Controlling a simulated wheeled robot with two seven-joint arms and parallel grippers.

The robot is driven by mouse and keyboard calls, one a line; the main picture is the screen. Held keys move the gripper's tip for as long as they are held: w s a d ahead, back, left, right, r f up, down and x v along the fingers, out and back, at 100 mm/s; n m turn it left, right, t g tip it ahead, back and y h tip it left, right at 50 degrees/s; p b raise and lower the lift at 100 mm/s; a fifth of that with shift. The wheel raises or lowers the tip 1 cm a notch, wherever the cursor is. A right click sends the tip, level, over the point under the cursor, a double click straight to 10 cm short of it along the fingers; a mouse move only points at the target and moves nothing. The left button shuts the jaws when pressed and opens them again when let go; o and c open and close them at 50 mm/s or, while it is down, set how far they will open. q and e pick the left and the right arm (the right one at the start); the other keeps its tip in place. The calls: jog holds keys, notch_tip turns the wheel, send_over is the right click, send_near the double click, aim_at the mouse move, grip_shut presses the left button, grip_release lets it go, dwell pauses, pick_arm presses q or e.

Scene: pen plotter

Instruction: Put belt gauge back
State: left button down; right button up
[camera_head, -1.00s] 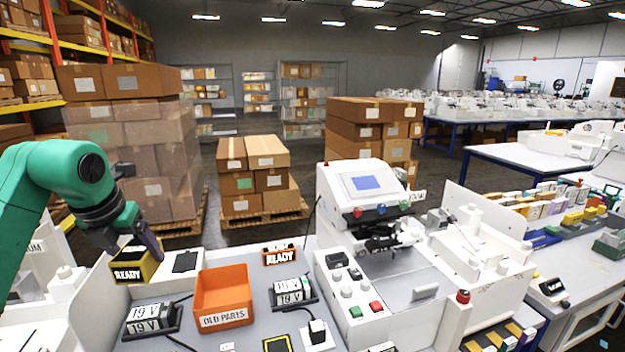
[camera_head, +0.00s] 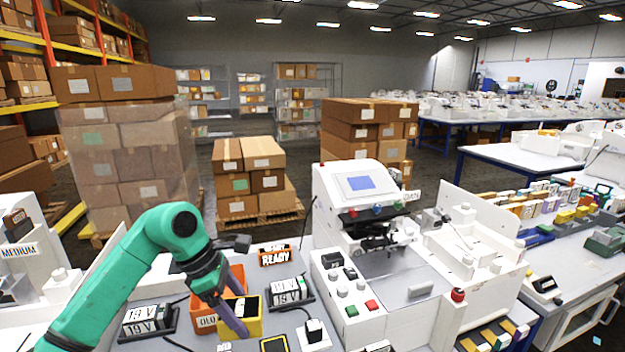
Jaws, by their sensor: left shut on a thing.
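The belt gauge, which I take to be the yellow block (camera_head: 254,326) with a dark top, is in my left gripper (camera_head: 236,318). The gripper is shut on it, low over the front of the bench, just in front of the orange bin. One grey finger shows across the block's left side; the other is mostly hidden. A dark pad with a yellow border (camera_head: 273,344) lies at the front edge of the view, just right of and nearer than the block. I cannot tell whether the block touches the bench. My right gripper is not in view.
The orange old-parts bin (camera_head: 237,279) is partly hidden behind my left arm. Displays reading 19 V (camera_head: 147,320) stand to the left, with another pair (camera_head: 289,291) to the right. A READY sign (camera_head: 275,255) stands behind. A white plotter machine (camera_head: 350,205) fills the right.

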pick_arm(q)
jog(key=s+d+f+m+g+y, duration=0.3)
jog(key=s+f+m, duration=0.45)
jog(key=m, duration=0.35)
jog(key=s+d+f+m+g+y, duration=0.2)
jog(key=s+f+m, duration=0.55)
jog(key=m, duration=0.35)
jog(key=w+a+f+n, duration=0.2)
jog(key=a, duration=0.6)
jog(key=shift+b, duration=0.4)
jog(key=shift+w, duration=0.15)
